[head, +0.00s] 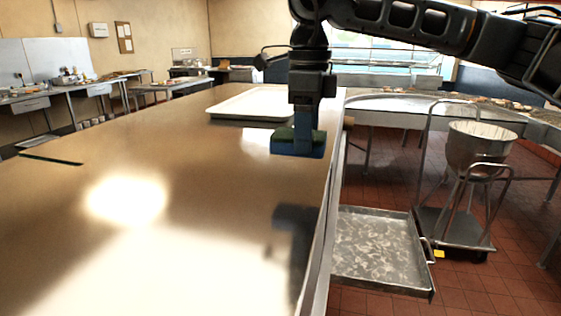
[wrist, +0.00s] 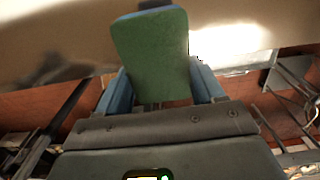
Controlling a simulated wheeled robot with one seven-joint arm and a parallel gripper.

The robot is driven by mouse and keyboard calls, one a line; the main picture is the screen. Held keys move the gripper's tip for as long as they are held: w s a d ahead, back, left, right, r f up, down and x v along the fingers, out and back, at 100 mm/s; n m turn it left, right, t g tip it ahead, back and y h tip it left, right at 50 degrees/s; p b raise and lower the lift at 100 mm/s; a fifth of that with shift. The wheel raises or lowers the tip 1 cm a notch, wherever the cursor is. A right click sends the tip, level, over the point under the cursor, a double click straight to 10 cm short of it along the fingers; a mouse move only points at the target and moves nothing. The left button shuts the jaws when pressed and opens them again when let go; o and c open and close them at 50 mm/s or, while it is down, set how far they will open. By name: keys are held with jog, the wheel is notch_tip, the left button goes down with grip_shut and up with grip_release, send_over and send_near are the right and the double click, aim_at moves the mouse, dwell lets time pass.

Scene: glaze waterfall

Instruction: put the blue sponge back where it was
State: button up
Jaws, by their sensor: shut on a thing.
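The blue sponge (head: 298,149) has a green side and is held in my gripper (head: 303,134) near the right edge of the metal table. My gripper points down and is shut on it. I cannot tell if the sponge touches the tabletop. In the wrist view the green face of the sponge (wrist: 152,55) fills the upper middle, between the blue fingers of my gripper (wrist: 158,80). The sponge's underside is hidden there.
A white tray (head: 225,113) lies on the metal table (head: 130,245) just behind the sponge. A metal drawer (head: 380,250) stands open below the right edge. A bowl (head: 480,146) on a stand is farther right. The near tabletop is clear.

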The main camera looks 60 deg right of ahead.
aim_at(284, 135)
jog(key=w+a+f, duration=0.2)
jog(key=w, duration=0.1)
jog(key=shift+a+f+p, duration=0.25)
jog(key=shift+a+p, duration=0.1)
jog(key=shift+p, duration=0.05)
jog(key=shift+f+p, duration=0.5)
jog(key=shift+f, duration=1.55)
jog(key=shift+f, duration=0.15)
jog(key=o, duration=1)
notch_tip(284, 135, up, 12)
jog(key=shift+r+b, duration=0.2)
jog(key=shift+b, duration=0.95)
